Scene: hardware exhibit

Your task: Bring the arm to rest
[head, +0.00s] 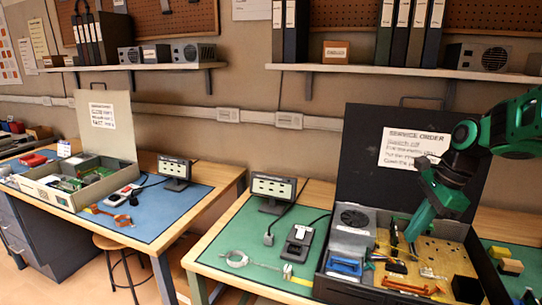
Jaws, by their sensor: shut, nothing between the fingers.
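My arm, green and black, reaches in from the right edge and bends down over an open dark case (345,290) on the right workbench. My gripper (411,238) is at the lower end of the arm, over the inside of the case. It is shut and holds nothing. Its fingertips are small in this view, so I cannot tell how high they are above the parts.
The case holds a grey fan unit (353,222), a blue part (345,266), an orange part (405,287) and a tan board (450,257). Its raised lid (365,150) stands behind the arm. A grey handheld device (299,241) lies on the green mat (238,222) to the left.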

